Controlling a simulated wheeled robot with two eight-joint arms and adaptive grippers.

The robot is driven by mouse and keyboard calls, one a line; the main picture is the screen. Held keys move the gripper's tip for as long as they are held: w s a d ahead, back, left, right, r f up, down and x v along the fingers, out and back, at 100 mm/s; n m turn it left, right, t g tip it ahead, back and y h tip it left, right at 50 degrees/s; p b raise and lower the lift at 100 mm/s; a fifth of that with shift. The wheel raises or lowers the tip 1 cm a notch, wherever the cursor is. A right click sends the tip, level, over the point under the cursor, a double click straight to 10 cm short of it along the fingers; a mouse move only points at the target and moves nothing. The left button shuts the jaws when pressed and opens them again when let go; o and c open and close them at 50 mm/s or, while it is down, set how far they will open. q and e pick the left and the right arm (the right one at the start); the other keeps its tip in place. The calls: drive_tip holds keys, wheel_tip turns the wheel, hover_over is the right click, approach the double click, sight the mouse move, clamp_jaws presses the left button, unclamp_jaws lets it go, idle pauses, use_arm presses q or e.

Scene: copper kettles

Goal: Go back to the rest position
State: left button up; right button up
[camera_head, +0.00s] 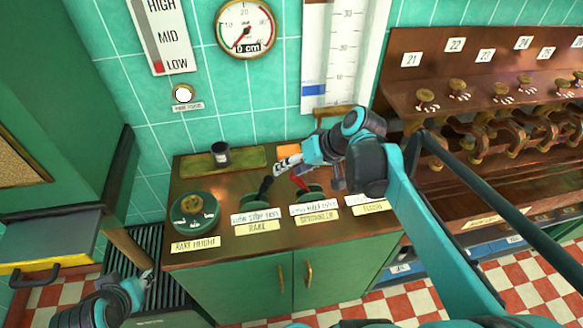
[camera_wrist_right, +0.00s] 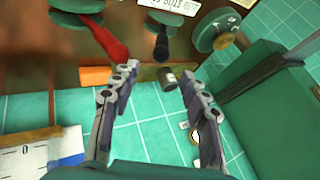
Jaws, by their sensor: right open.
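My right gripper (camera_head: 288,164) is over the back of the wooden-topped green cabinet, near the levers. In the right wrist view its two fingers (camera_wrist_right: 158,88) are spread with nothing held between them. A black-handled lever (camera_head: 265,187) and a red-handled lever (camera_head: 300,183) stand on the cabinet top. In the right wrist view the red lever (camera_wrist_right: 108,40) and the black lever (camera_wrist_right: 160,46) lie beyond the fingertips, apart from them. My left gripper (camera_head: 145,278) is low at the left, beside the cabinet. It is small there, and its opening is unclear.
A green dial (camera_head: 195,211) sits at the cabinet's left. A dark cup (camera_head: 221,154) stands on a green tray (camera_head: 250,158), with an orange block (camera_head: 288,150) behind my gripper. A rack of brass valves (camera_head: 500,90) is on the right. Gauges hang on the tiled wall.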

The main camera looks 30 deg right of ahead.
idle(0.4)
drive_tip(key=s+a+f+n+t+h, duration=0.1)
drive_tip(key=s+a+f+h, duration=0.3)
drive_tip(key=s, duration=0.5)
drive_tip(key=a+f+n, duration=0.1)
drive_tip(key=a, duration=0.1)
drive_tip(key=shift+s+a, duration=0.25)
drive_tip(key=shift+a, duration=0.05)
